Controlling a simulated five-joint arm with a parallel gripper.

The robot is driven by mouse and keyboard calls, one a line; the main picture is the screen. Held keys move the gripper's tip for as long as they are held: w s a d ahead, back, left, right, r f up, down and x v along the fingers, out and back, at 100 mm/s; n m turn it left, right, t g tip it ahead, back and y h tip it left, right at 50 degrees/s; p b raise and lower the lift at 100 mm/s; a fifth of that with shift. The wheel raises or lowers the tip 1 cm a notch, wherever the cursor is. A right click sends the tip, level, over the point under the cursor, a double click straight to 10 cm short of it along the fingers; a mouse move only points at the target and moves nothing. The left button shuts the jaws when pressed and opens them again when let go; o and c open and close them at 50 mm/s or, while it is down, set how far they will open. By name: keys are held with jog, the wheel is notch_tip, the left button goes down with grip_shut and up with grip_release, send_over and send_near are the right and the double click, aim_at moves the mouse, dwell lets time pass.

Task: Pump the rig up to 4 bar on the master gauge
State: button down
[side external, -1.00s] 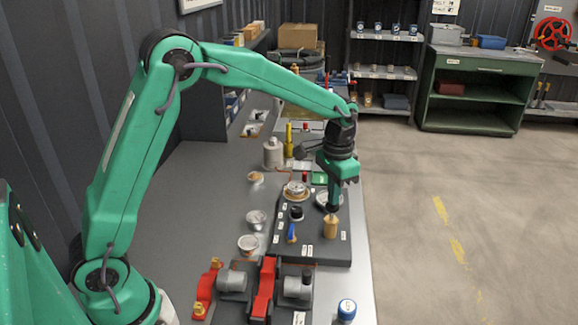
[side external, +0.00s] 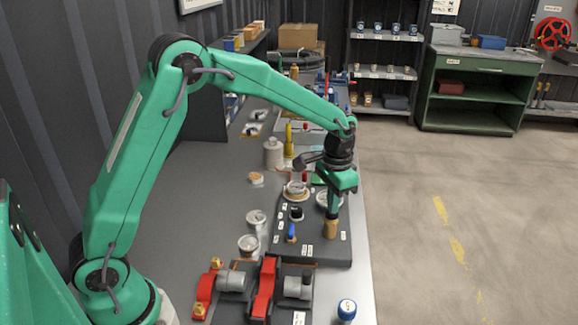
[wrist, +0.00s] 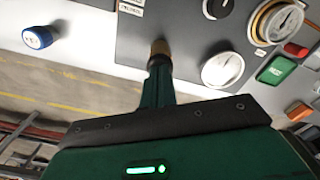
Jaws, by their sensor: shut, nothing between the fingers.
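A brass-coloured cylindrical plunger (side external: 330,231) stands on the dark panel (side external: 308,253) near its front right corner; it also shows in the wrist view (wrist: 160,47). My gripper (side external: 332,216) is shut and points down, its tip at the plunger's top and apparently touching it. A brass-rimmed gauge (wrist: 282,20) and a white-faced gauge (wrist: 222,69) sit on the panel. Their readings are too small to tell, and I cannot tell which is the master. A black knob (side external: 296,213) and a blue lever (side external: 292,232) are left of the plunger.
Red clamps and grey cylinders (side external: 265,288) stand in front of the panel.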

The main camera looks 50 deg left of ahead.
jog(key=shift+r, duration=1.5)
jog(key=shift+f, duration=1.6)
jog(key=shift+r, duration=1.6)
jog(key=shift+r, duration=0.1)
notch_tip(320, 180, up, 7)
